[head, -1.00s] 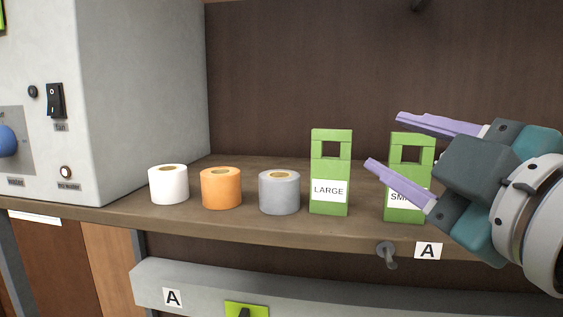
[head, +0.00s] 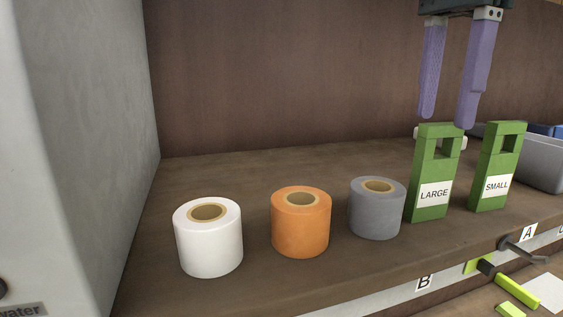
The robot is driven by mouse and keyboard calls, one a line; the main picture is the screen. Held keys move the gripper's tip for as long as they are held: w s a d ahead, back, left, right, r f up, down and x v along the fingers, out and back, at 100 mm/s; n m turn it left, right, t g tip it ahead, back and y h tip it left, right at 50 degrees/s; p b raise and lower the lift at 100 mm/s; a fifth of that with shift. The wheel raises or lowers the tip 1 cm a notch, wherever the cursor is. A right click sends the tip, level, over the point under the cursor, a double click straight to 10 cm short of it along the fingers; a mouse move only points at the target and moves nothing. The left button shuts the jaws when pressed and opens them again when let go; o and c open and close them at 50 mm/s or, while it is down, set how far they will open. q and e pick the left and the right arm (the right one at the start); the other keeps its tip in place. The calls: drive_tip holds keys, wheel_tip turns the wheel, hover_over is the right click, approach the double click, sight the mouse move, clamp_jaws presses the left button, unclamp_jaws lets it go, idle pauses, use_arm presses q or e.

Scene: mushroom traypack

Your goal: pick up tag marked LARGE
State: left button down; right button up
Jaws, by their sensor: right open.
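The green tag marked LARGE (head: 430,206) stands upright on the wooden shelf, with a white label and a square opening near its top. The green tag marked SMALL (head: 489,201) stands to its right, a short gap apart. My right gripper (head: 446,118) comes down from the top with its two purple fingers apart, pointing down. The fingertips are at the height of the LARGE tag's top in the picture; I cannot tell whether they touch it. Nothing shows between the fingers. My left gripper is not in view.
White (head: 209,242), orange (head: 300,226) and grey (head: 377,213) rolls stand on the shelf (head: 200,170) left of the LARGE tag. A grey bin (head: 543,164) is at the right. A metal hook (head: 522,250) sticks out at the shelf's front edge. A grey machine wall (head: 85,130) borders the left.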

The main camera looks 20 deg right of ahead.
sight(448, 124)
drive_tip(key=f, duration=0.3)
drive_tip(key=shift+s+d+f, duration=0.15)
drive_tip(key=shift+d+f, duration=0.05)
drive_tip(key=shift+d, duration=0.15)
drive_tip(key=f, duration=0.6)
drive_tip(key=shift+w+f, duration=0.1)
drive_tip(key=shift+w, duration=0.15)
drive_tip(key=shift+a, duration=0.1)
clamp_jaws()
